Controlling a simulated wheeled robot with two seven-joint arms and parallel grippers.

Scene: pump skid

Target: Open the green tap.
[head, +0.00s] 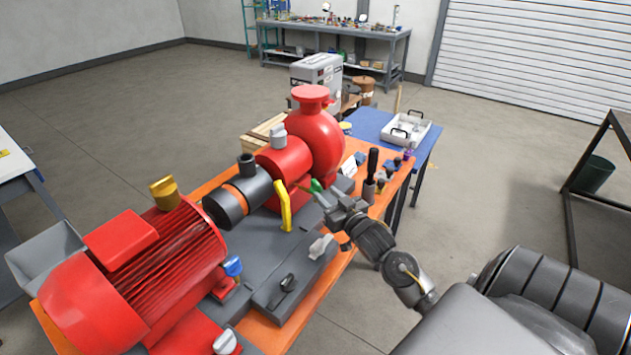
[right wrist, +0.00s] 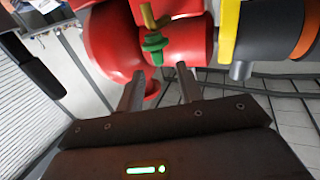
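The green tap (head: 316,186) sits on the front of the red pump body (head: 318,143), partly hidden behind my right gripper in the head view. In the right wrist view the green tap (right wrist: 154,42) shows at the top middle, with a brass-coloured lever or pipe (right wrist: 149,15) beside it. My right gripper (right wrist: 160,73) is open, its two fingers apart and pointing at the tap. The tap is just beyond the fingertips, and nothing is seen held. In the head view the right gripper (head: 323,200) is close to the tap. My left gripper is not in view.
A yellow handle (head: 284,206) stands left of the tap. A red motor (head: 140,275) and black-orange coupling (head: 240,192) lie further left. Grey, blue and black levers stand on the skid. A tool holder (head: 370,190) stands close right.

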